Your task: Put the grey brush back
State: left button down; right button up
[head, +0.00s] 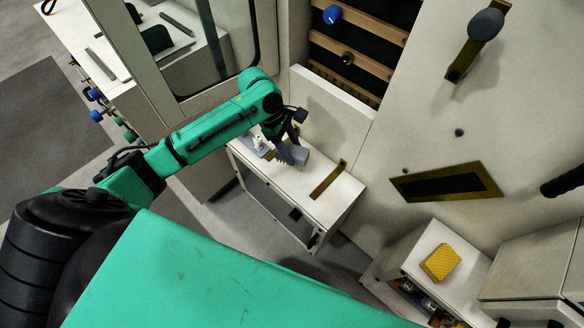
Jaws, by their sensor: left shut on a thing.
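My left gripper (284,143) reaches in from the left and is over the small white-topped cabinet (322,205). It is shut on the grey brush (298,156), whose block-like grey end shows below the dark fingers. The fingers and wrist hide the rest of the brush. I cannot tell whether the brush touches the cabinet top. A flat brass strip (328,179) lies on the top to the right of the brush. A small grey and white item (256,143) is on the top to the left, partly hidden by the arm. My right gripper is not in view.
A tall pale panel with a brass-edged slot (446,185) and a dark blue knob (485,24) stands behind to the right. A yellow sponge-like block (440,262) sits on a low white cabinet at lower right. A glazed door frame (178,45) stands at upper left.

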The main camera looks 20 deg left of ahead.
pick_arm(q)
notch_tip(320, 180, down, 9)
jog(key=shift+b, duration=0.6)
jog(key=shift+c, duration=1.1)
grip_release()
jog(key=p+v, duration=0.1)
jog(key=v, duration=1.1)
jog(key=shift+p, duration=0.35)
